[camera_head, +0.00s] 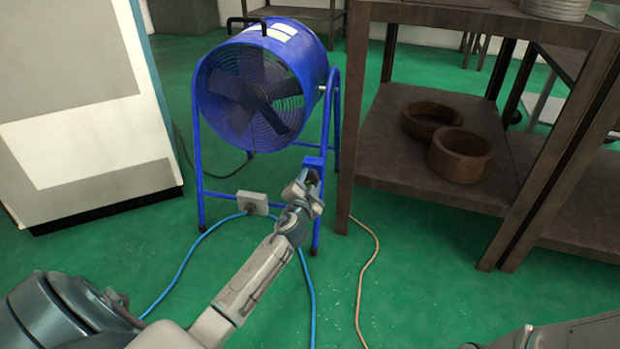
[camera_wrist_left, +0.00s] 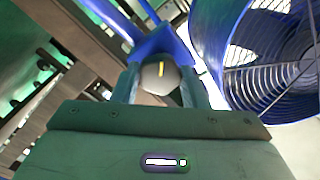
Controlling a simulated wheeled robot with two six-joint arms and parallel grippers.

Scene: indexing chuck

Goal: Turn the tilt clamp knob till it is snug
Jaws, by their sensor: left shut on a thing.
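A blue drum fan (camera_head: 255,90) stands on a tubular blue stand on the floor; part of it also shows in the left wrist view (camera_wrist_left: 275,55). The tilt clamp knob (camera_wrist_left: 160,78) is a grey round knob with a yellow mark on its face. My left gripper (camera_head: 311,180) is at a blue bracket (camera_head: 315,161) on the right side of the stand. In the left wrist view its fingers (camera_wrist_left: 160,92) are on either side of the knob, shut on it. In the head view the gripper hides the knob. My right gripper is not in view.
A brown shelf unit (camera_head: 400,170) with two round rusty rings (camera_head: 459,155) stands close on the right. A pale cabinet (camera_head: 90,110) is on the left. A grey box (camera_head: 252,203) with a blue cable (camera_head: 188,254) is at the stand. An orange cable (camera_head: 366,275) crosses the green floor.

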